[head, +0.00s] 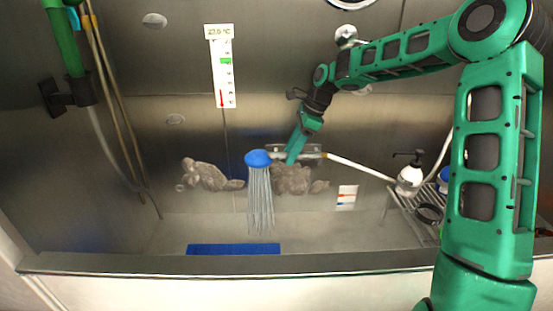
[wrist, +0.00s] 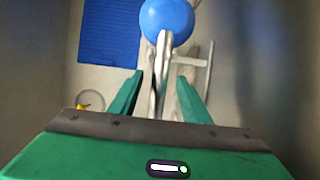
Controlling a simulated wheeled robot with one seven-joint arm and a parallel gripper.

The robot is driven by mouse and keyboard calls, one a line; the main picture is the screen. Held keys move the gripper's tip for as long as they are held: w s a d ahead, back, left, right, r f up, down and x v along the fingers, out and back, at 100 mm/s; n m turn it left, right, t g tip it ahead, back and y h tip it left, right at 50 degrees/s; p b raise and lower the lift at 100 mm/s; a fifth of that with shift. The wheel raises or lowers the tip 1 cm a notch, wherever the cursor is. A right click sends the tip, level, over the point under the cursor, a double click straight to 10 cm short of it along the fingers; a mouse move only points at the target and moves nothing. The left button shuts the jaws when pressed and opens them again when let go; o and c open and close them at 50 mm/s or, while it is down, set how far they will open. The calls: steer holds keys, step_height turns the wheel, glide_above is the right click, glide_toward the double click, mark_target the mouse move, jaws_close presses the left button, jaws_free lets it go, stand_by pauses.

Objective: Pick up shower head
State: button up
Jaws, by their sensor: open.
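The shower head (head: 258,158) has a round blue face and a pale handle, and streams of water fall from it. It hangs in the middle of the tub, with its white hose running to the right. In the wrist view the blue head (wrist: 166,20) is at the top, and its handle runs down between my fingers. My gripper (head: 290,157) is open, with its green fingers at the handle just right of the blue head. In the wrist view my gripper (wrist: 160,92) has one finger on each side of the handle. Whether either finger touches it, I cannot tell.
A blue mat (head: 233,249) lies at the tub's front, and it also shows in the wrist view (wrist: 108,32). A wire rack (head: 405,200) with a pump bottle (head: 410,176) stands at the right. A thermometer strip (head: 222,75) is on the back wall. The tub's left side is free.

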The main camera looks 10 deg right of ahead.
mark_target(283, 153)
jaws_close()
steer(key=shift+r, duration=0.15)
steer(key=shift+r, duration=0.55)
steer(key=r, duration=0.3)
steer(key=shift+s+a+r, duration=0.2)
steer(key=shift+s+a, duration=0.05)
steer(key=shift+a, duration=0.15)
steer(key=s+a+r, duration=0.5)
steer(key=a+r, duration=0.4)
steer(key=r, duration=0.2)
steer(key=shift+s+r, duration=0.15)
steer(key=shift+s, duration=0.15)
